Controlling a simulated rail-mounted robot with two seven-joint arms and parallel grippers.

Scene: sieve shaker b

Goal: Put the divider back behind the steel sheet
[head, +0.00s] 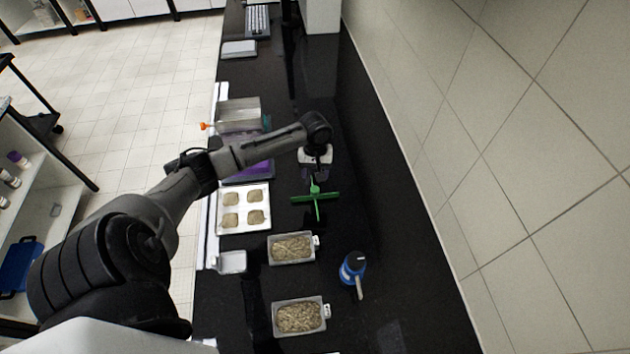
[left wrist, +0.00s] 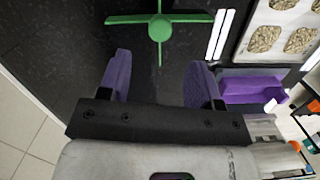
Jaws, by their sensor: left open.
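The green cross-shaped divider (head: 318,197) stands on the black bench, to the right of the pale steel sheet (head: 221,225) in the head view. The sheet bears several tan sample piles. My left gripper (head: 316,160) is above the bench just beyond the divider in the head view. In the left wrist view its purple fingertips (left wrist: 157,80) are spread wide with nothing between them. The divider (left wrist: 160,27) lies ahead of them, apart from both fingers, and part of the sheet (left wrist: 255,48) shows at the upper right. My right gripper is not in view.
A metal box (head: 238,113) and a purple tray (head: 250,172) lie beyond the sheet. A tiled wall (head: 520,150) bounds the right. Bare bench surrounds the divider.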

